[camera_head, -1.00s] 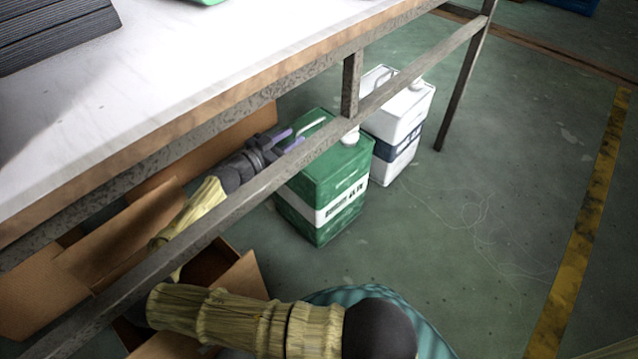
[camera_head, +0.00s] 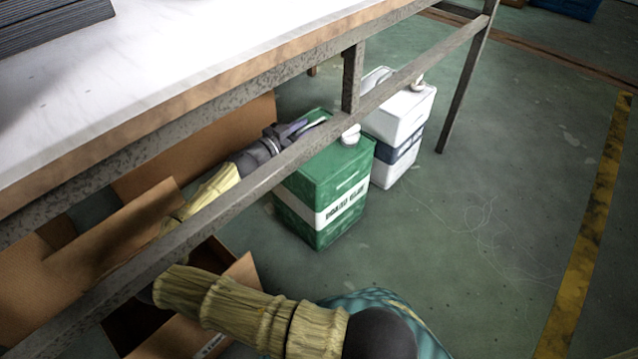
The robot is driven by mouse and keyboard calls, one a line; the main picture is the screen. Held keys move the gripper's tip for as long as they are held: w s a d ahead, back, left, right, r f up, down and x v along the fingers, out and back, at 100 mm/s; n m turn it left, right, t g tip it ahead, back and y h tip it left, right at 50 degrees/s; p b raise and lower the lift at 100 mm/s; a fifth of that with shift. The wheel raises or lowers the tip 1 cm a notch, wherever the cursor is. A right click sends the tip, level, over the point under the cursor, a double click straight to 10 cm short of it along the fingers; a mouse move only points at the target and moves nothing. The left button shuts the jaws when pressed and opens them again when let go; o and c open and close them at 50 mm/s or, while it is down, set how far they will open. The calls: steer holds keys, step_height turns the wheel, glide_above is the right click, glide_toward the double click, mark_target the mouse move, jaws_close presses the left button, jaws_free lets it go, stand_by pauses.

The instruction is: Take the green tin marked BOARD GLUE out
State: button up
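The green tin (camera_head: 322,190) stands upright on the floor under the workbench. Its white band carries dark lettering that looks like BOARD GLUE. It has a white cap (camera_head: 351,134) and a pale handle on top. The bench's lower rail hides part of the tin's top and of the gripper. I cannot tell whether the fingers are closed on the handle.
A white tin with a dark band (camera_head: 397,125) stands close behind the green tin, to its right. A metal rail (camera_head: 240,196) crosses in front of my arm and the tin's top. Open cardboard boxes (camera_head: 130,240) lie at left. The floor (camera_head: 455,240) at right is clear.

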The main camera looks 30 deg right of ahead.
steer(key=shift+c, duration=0.2)
jaws_close()
steer(key=shift+r, duration=0.1)
stand_by(1.3)
